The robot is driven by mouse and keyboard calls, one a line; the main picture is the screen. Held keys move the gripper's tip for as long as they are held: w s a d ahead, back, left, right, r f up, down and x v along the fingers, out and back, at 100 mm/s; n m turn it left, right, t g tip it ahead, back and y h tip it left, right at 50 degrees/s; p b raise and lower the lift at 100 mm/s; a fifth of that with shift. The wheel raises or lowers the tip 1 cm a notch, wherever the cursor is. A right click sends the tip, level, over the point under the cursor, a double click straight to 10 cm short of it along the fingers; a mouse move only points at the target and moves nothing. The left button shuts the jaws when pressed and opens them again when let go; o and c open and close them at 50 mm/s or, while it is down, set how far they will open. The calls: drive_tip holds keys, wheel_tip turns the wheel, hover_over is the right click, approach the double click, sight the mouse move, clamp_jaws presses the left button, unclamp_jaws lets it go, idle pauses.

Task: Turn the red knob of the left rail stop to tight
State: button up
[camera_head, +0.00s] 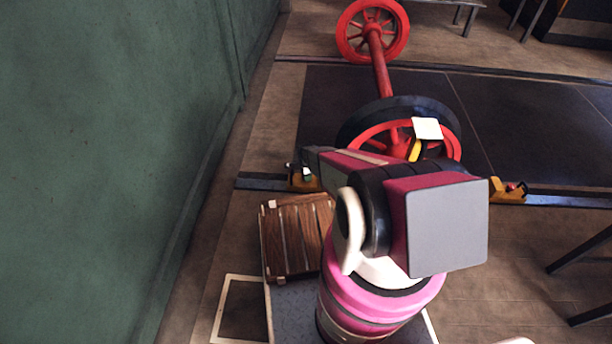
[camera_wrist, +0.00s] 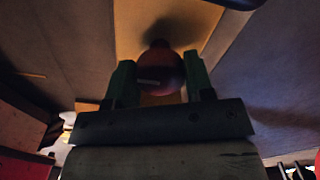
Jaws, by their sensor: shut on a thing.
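The left rail stop (camera_head: 297,184) is a yellow block on the near rail, left of the wheelset in the head view. My arm partly covers it there, and its knob cannot be made out. In the wrist view its red knob (camera_wrist: 162,66) looks dark and round, with a short pale mark on it. My gripper (camera_wrist: 160,72) has a green finger on each side of the knob and is shut on it. The yellow body of the stop (camera_wrist: 128,25) shows behind the knob.
A red wheelset (camera_head: 381,65) stands across the rails, right of the stop. Another yellow rail stop (camera_head: 508,191) with a red knob sits farther right. A green wall (camera_head: 110,130) bounds the left.

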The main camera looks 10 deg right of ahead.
idle(0.5)
drive_tip(key=o, duration=0.9)
drive_tip(key=shift+r, duration=0.1)
wheel_tip(320, 180, up, 11)
drive_tip(key=shift+f, duration=0.2)
